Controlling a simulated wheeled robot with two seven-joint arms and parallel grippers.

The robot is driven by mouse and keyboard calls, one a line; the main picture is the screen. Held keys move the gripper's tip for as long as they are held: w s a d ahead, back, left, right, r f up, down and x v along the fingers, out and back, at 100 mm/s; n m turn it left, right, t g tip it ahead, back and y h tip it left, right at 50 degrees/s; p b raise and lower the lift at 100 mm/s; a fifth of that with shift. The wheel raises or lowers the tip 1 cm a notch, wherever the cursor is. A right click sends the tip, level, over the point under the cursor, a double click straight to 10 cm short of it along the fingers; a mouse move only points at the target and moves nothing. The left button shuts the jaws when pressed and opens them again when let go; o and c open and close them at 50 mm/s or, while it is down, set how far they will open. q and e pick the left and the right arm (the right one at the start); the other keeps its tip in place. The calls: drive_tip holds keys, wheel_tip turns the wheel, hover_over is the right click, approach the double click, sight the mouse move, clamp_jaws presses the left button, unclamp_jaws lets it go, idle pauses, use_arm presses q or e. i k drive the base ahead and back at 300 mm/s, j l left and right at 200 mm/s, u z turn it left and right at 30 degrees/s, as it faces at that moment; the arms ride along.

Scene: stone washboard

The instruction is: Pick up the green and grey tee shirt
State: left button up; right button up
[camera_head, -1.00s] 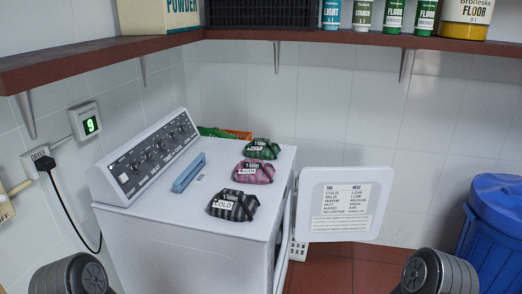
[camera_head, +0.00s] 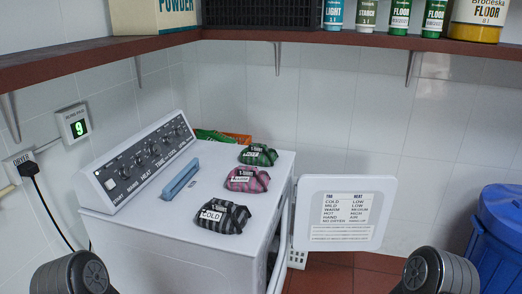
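A folded green and dark tee shirt (camera_head: 258,155) with a white label lies on top of the white dryer (camera_head: 150,240), at the back of a row of three. A pink and grey tee shirt (camera_head: 247,179) lies in front of it. A black and grey tee shirt (camera_head: 223,216) lies nearest to me. Parts of my two arms show at the bottom left and bottom right, well apart from the shirts. Neither gripper's fingers are in view.
A blue handle-like bar (camera_head: 181,180) lies on the dryer top beside its control panel (camera_head: 140,160). The dryer's open door (camera_head: 338,212) sticks out to the right. A brown shelf (camera_head: 300,36) with bottles runs above. A blue bin (camera_head: 498,235) stands at the right.

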sight(259, 154)
drive_tip(key=i+l, duration=0.3)
drive_tip(key=l, duration=0.15)
drive_tip(key=i+l+u, duration=0.15)
drive_tip(key=i+l, duration=0.4)
drive_tip(key=l, duration=0.3)
drive_tip(key=i+l+u, duration=0.15)
drive_tip(key=l, duration=0.35)
drive_tip(key=i+l, duration=0.35)
drive_tip(key=l, duration=0.15)
drive_tip(key=i+l+u, duration=0.15)
drive_tip(key=l, duration=0.35)
drive_tip(key=i+l, duration=0.35)
drive_tip(key=l, duration=0.15)
drive_tip(key=i+l+u, duration=0.15)
drive_tip(key=l, duration=0.35)
